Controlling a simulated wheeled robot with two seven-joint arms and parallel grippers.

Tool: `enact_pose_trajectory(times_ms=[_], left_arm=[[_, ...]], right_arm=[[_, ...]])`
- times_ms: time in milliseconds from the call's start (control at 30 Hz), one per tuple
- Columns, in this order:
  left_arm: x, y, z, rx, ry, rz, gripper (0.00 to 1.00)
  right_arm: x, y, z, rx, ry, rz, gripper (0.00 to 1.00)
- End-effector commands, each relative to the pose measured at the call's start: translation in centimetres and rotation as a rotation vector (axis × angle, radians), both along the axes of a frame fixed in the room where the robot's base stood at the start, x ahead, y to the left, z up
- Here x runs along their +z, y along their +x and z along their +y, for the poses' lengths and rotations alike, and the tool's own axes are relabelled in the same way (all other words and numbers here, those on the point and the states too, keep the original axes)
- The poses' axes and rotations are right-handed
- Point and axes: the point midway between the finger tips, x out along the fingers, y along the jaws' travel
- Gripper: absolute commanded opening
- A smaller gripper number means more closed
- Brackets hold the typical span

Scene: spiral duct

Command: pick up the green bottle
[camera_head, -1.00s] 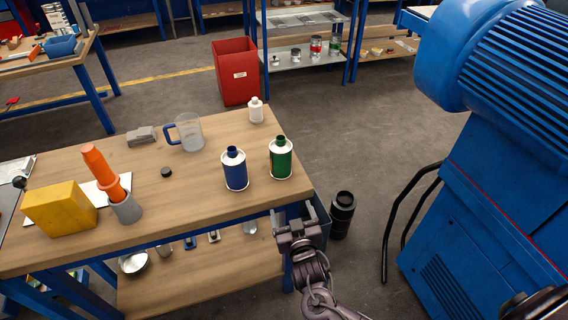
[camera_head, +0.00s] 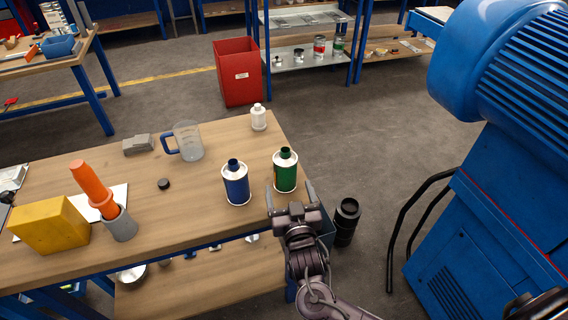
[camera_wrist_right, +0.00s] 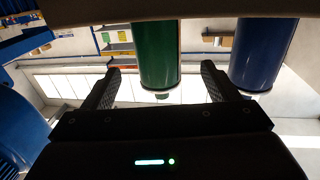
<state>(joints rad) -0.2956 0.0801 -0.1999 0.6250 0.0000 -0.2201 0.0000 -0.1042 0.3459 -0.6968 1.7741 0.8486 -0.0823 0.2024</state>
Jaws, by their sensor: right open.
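The green bottle (camera_head: 286,174), with a dark cap and white shoulder, stands upright near the right edge of the wooden workbench (camera_head: 200,228). My right gripper (camera_head: 290,192) is open and empty at the bench's near right corner, just in front of the green bottle. In the right wrist view, which appears upside down, the green bottle (camera_wrist_right: 158,55) shows between the two spread fingers (camera_wrist_right: 160,76), beyond their tips. I cannot tell whether they touch it. A blue bottle (camera_head: 236,186) stands upright just left of the green one.
A white bottle (camera_head: 258,118) and a clear jug (camera_head: 188,142) stand farther back. A yellow block (camera_head: 48,226) and a grey cup (camera_head: 121,224) with an orange object are at left. A blue machine (camera_head: 490,200) and black cylinder (camera_head: 346,220) are to the right.

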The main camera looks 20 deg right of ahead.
Motion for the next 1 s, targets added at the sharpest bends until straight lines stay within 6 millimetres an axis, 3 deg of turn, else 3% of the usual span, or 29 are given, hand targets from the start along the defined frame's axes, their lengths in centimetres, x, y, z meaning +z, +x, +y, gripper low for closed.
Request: enact_pose_trajectory(times_ms=[600, 900, 1000], left_arm=[[2.1, -1.4, 0.1, 0.000, 0.003, 0.021, 0.48], [2.2, -0.5, 0.0, 0.000, 0.001, 0.007, 0.48], [2.2, -0.4, 0.0, 0.000, 0.000, 0.006, 0.48]], right_arm=[[0.8, 7.2, -1.1, 0.000, 0.002, -0.005, 0.81], [0.5, 7.6, -1.2, 0.001, 0.004, -0.003, 0.81], [0.5, 7.6, -1.2, 0.000, 0.004, -0.003, 0.68]])
